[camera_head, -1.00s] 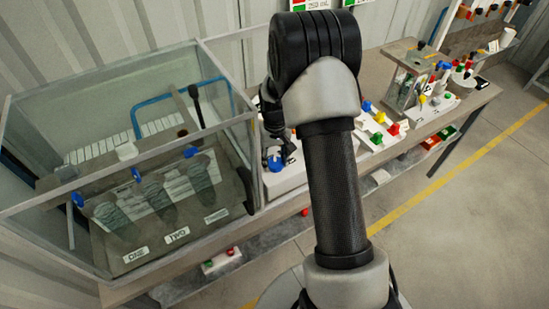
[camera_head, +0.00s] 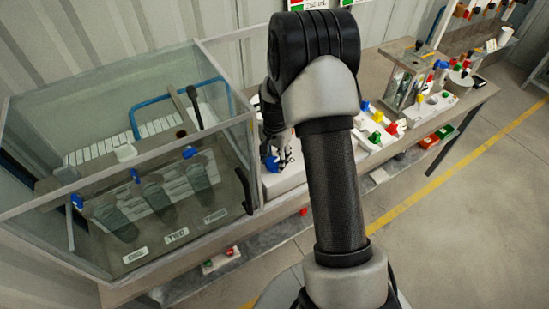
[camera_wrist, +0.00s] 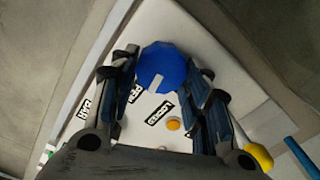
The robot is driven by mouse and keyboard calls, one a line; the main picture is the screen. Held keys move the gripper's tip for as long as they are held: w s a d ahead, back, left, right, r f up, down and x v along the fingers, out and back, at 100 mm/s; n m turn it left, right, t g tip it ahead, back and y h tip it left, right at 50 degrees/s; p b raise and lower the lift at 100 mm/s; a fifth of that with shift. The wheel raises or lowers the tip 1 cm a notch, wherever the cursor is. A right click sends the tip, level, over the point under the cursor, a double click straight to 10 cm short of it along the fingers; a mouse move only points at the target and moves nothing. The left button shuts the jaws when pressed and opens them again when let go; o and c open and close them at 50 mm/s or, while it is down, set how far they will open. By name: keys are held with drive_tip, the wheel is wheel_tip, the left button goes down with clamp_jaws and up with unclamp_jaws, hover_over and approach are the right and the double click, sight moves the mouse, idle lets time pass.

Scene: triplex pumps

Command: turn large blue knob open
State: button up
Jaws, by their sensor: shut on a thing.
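The large blue knob (camera_wrist: 161,66) shows in the wrist view on a white panel (camera_wrist: 215,60), with a pale pointer mark on its near edge. My gripper (camera_wrist: 160,80) has one dark finger on each side of the knob and is shut on it. In the head view the knob (camera_head: 271,164) is partly hidden under my gripper (camera_head: 274,150), beside the glass tank. Small dark labels lie on the panel near the knob; their words are hard to read.
An orange button (camera_wrist: 173,124) and a yellow knob (camera_wrist: 258,157) are close to my fingers. A glass tank (camera_head: 120,160) with blue-handled parts stands at the left. Green, red and yellow knobs (camera_head: 376,137) line the bench at the right.

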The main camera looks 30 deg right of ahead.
sight(275, 161)
drive_tip(key=shift+m, duration=1.2)
drive_tip(key=o, duration=1.1)
drive_tip(key=shift+c, duration=0.2)
wheel_tip(275, 161, up, 12)
